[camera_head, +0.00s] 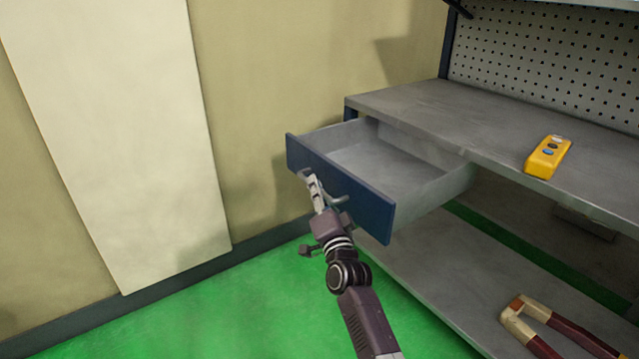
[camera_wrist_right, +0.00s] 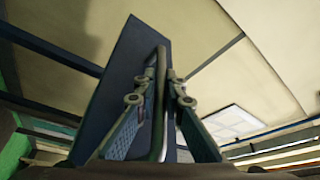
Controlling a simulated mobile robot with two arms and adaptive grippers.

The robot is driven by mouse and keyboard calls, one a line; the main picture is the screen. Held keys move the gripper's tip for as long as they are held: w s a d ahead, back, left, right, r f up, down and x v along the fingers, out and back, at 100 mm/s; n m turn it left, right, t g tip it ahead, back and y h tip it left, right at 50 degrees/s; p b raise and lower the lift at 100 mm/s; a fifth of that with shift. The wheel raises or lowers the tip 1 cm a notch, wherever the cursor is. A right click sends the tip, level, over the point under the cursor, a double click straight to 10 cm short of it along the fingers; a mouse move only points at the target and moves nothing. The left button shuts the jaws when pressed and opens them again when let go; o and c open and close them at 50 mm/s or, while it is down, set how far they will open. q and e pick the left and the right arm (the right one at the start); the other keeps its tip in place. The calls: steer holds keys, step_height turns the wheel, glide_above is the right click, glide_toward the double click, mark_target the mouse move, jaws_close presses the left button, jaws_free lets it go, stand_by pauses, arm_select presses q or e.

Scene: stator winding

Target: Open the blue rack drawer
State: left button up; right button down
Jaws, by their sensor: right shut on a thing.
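The blue-fronted drawer (camera_head: 357,203) of the grey rack is pulled well out, and its empty grey inside shows in the head view. My right gripper (camera_head: 311,181) is at the drawer's front, shut on its handle (camera_head: 334,197). In the right wrist view the handle bar (camera_wrist_right: 160,95) runs between the two fingers of the right gripper (camera_wrist_right: 160,88), with the blue drawer front (camera_wrist_right: 125,75) behind it. My left gripper is not in view.
A yellow control box (camera_head: 548,158) lies on the rack's grey top (camera_head: 440,115). A red and cream tool (camera_head: 540,325) lies on the lower shelf (camera_head: 440,270). A pegboard (camera_head: 550,50) stands at the back. The green floor (camera_head: 230,310) left of my arm is clear.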

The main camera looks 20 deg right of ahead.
steer(key=shift+f, duration=0.1)
steer(key=c, duration=2)
jaws_free()
steer(key=v, duration=1.2)
